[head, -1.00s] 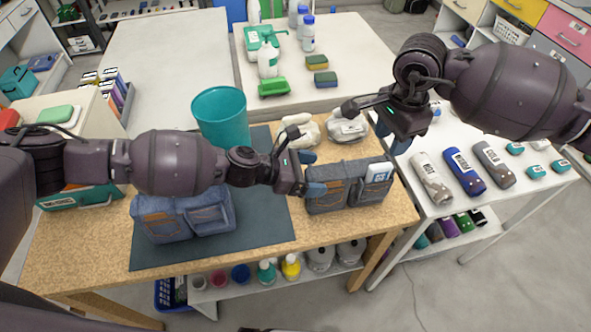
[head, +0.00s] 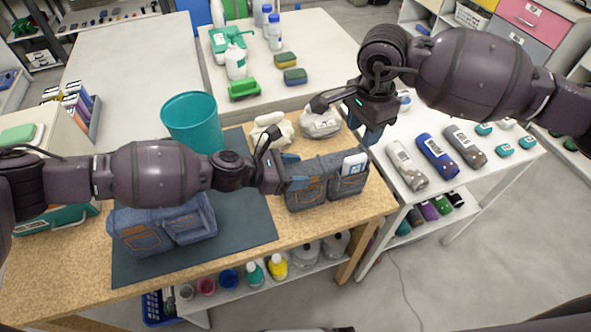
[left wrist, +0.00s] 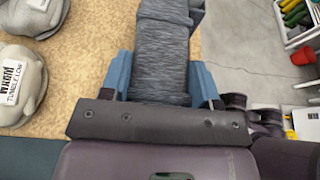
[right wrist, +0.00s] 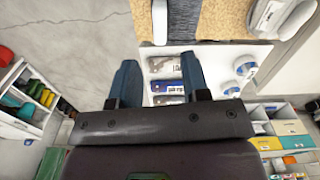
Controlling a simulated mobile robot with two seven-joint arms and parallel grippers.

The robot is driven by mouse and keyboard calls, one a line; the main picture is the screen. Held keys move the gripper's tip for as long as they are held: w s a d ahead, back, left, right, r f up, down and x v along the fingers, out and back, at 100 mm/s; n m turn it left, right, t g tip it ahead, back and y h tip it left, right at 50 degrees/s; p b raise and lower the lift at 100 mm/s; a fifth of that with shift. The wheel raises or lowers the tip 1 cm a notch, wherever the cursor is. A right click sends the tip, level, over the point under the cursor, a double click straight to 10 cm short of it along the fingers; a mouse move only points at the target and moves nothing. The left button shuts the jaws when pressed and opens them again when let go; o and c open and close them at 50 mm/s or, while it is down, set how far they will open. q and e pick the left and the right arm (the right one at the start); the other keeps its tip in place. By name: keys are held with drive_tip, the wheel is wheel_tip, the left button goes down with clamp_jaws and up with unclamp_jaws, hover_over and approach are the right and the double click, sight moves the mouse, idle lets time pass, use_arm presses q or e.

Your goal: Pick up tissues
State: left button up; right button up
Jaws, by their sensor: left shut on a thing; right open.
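The likely tissues are a small white and blue pack (head: 355,163) in the right pocket of a grey-blue denim organizer (head: 312,193) on the wooden bench. My left gripper (head: 294,183) is shut on the organizer's left end; the left wrist view shows the grey fabric (left wrist: 163,55) between its fingers. My right gripper (head: 371,133) is open, fingers pointing down, just above and right of the pack. In the right wrist view a white pack edge (right wrist: 159,20) shows beyond the left finger, not between the fingers.
A second denim organizer (head: 150,234) lies on the dark mat (head: 250,222). A teal bin (head: 192,125) stands behind it. White bundled items (head: 320,123) sit behind the held organizer. A white table (head: 405,195) with rolled cloths (head: 437,157) stands to the right.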

drive_tip(key=o, duration=0.4)
drive_tip(key=shift+s+a+f, duration=0.1)
drive_tip(key=shift+s+f, duration=0.05)
drive_tip(key=shift+f, duration=0.05)
drive_tip(key=o, duration=0.4)
drive_tip(key=s+a+f+y, duration=0.2)
drive_tip(key=a+y, duration=0.1)
drive_tip(key=s+a+f+g+y, duration=0.1)
drive_tip(key=a+f, duration=0.1)
drive_tip(key=shift+s+a+f, duration=0.1)
drive_tip(key=shift+s+a, duration=0.05)
drive_tip(key=shift+s, duration=0.25)
drive_tip(key=shift+o, duration=0.2)
drive_tip(key=s+a+f+y, duration=0.1)
drive_tip(key=s+a+y, duration=0.35)
drive_tip(key=y, duration=0.25)
drive_tip(key=m+t+h, duration=0.6)
drive_tip(key=m+t, duration=1.2)
drive_tip(key=m, duration=0.2)
approach(357, 166)
drive_tip(key=w, duration=0.1)
drive_tip(key=x, duration=0.6)
drive_tip(key=shift+w+r, duration=0.35)
drive_tip(key=shift+a+f+x, duration=0.1)
drive_tip(key=shift+x, duration=1.2)
drive_tip(key=shift+a+f+x, duration=0.15)
drive_tip(key=shift+x, duration=1.15)
